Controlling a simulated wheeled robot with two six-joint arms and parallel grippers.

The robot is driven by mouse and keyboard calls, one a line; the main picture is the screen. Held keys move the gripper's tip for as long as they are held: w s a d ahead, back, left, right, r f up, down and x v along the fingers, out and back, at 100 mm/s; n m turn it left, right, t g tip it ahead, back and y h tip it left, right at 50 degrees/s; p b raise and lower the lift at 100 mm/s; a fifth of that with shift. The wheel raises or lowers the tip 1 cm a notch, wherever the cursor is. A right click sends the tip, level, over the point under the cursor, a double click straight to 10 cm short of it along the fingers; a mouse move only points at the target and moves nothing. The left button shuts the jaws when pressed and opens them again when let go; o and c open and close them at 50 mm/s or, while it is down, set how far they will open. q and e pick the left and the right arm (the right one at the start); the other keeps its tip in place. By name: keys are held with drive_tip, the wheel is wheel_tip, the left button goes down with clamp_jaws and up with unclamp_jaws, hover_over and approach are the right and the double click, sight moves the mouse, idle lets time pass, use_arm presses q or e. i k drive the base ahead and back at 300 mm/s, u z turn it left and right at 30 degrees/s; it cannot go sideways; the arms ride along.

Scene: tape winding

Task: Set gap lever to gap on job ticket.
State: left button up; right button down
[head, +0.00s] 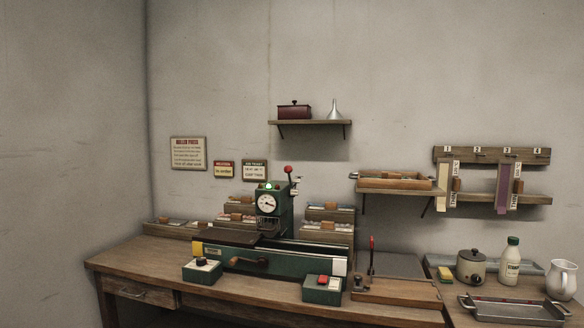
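A green press (277,215) with a round white dial (267,203) and a lit green lamp stands on the wooden workbench. A lever with a red knob (288,170) rises at its upper right, beside a small pale scale or bracket. I cannot tell its exact setting. A small green-headed card (255,170), which looks like the job ticket, hangs on the wall left of the press; its text is too small to read surely. Another red-handled lever (371,255) stands upright on a wooden base at the right. Neither of my grippers is in view.
Wooden card trays (326,232) flank the press. A wall shelf (310,122) is above. Hanging strips (503,190), a pot (470,266), bottle (507,262), jug (561,280) and metal tray (512,310) are at right.

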sight(288, 169)
drive_tip(key=u, duration=0.75)
drive_tip(key=i, duration=1.2)
drive_tip(key=z, duration=0.05)
